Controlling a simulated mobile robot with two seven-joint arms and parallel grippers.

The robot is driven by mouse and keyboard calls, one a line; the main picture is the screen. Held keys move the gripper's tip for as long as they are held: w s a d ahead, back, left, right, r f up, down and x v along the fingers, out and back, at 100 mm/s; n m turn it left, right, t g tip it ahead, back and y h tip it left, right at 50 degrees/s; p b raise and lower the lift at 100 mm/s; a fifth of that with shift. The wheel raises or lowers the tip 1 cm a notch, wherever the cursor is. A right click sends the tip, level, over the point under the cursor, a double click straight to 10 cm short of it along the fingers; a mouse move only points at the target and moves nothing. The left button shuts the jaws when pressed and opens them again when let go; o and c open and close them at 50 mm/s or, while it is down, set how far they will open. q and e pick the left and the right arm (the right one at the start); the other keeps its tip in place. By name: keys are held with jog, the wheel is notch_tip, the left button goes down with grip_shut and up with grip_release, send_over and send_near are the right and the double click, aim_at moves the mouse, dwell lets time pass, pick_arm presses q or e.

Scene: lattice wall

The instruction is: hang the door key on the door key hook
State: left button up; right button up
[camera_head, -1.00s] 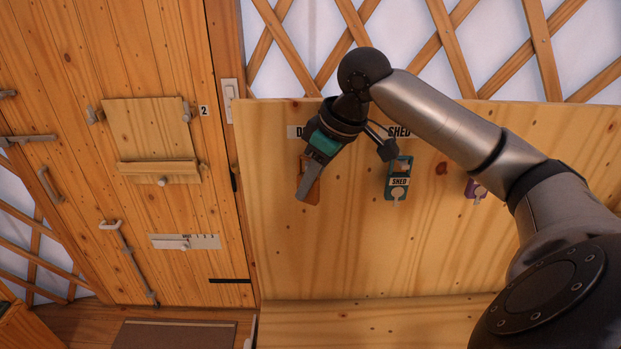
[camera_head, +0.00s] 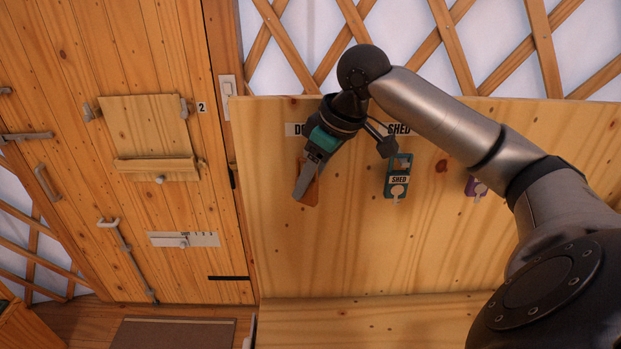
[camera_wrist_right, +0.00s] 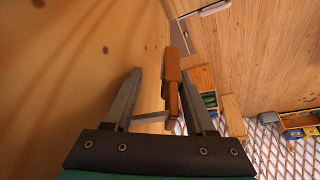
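The door key's orange tag (camera_head: 311,192) is against the wooden board under the label starting with "D" (camera_head: 297,130); my right gripper (camera_head: 300,194) covers much of it. In the right wrist view the orange tag (camera_wrist_right: 173,88) is between the fingers of the right gripper (camera_wrist_right: 157,68). It is close to the right finger, with a clear gap to the left finger, so the gripper looks open around it. A pale bar (camera_wrist_right: 151,118) crosses this gap; I cannot tell whether it is the hook or part of the key. The door key hook is hidden in the head view. My left gripper is out of view.
A teal tag marked SHED (camera_head: 398,180) with a key hangs right of the gripper, under the SHED label (camera_head: 399,129). A purple tag (camera_head: 474,187) hangs further right, partly behind my arm. The wooden door (camera_head: 150,80) with latches is at left.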

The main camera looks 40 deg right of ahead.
jog(key=shift+w+r, duration=0.1)
jog(key=p+v, duration=0.1)
jog(key=v, duration=1.4)
